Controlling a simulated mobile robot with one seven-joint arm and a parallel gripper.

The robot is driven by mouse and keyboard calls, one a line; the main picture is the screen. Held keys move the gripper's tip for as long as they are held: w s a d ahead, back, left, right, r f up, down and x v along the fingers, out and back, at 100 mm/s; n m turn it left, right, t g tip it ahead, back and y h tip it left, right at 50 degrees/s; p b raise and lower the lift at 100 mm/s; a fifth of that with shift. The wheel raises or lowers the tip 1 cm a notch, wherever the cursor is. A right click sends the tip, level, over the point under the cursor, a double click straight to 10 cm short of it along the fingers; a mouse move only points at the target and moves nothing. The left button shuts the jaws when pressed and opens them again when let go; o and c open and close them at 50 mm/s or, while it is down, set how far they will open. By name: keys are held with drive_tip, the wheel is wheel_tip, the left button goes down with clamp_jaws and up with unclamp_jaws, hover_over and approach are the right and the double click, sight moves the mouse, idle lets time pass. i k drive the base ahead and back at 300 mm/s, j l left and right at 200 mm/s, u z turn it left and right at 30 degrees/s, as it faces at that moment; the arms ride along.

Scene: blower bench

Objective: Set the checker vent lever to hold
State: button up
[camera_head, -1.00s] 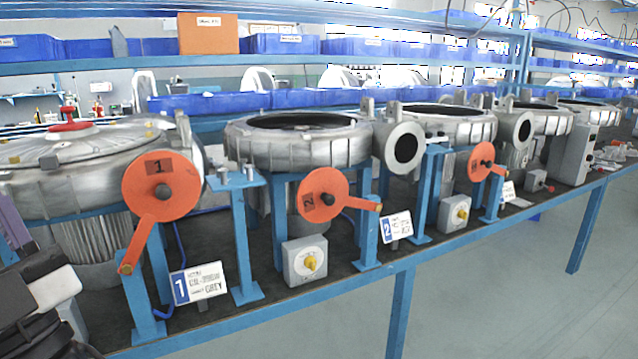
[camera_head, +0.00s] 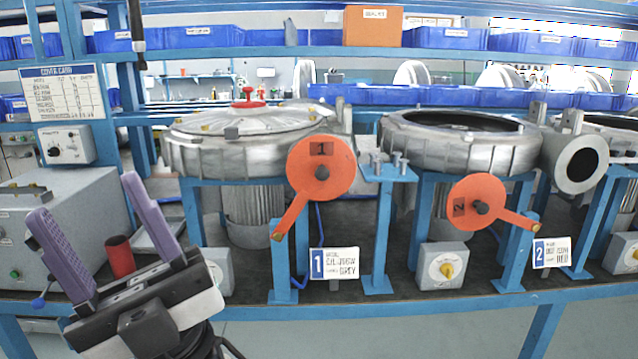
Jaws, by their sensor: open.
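My gripper (camera_head: 85,197), with two purple fingers, is open and empty at the lower left. A grey box (camera_head: 72,215) stands behind it at the far left of the bench and may be the checker. A red cylinder (camera_head: 120,256) shows between the fingers.
Orange crank discs 1 (camera_head: 321,171) and 2 (camera_head: 481,203) stand at the bench front before silver blowers. A cover card (camera_head: 63,93) hangs above a small grey knob box (camera_head: 67,145). Grey dial boxes (camera_head: 442,266) sit along the front edge. The floor in front is clear.

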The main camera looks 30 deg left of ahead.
sight(39, 303)
drive_tip(key=u, duration=2.25)
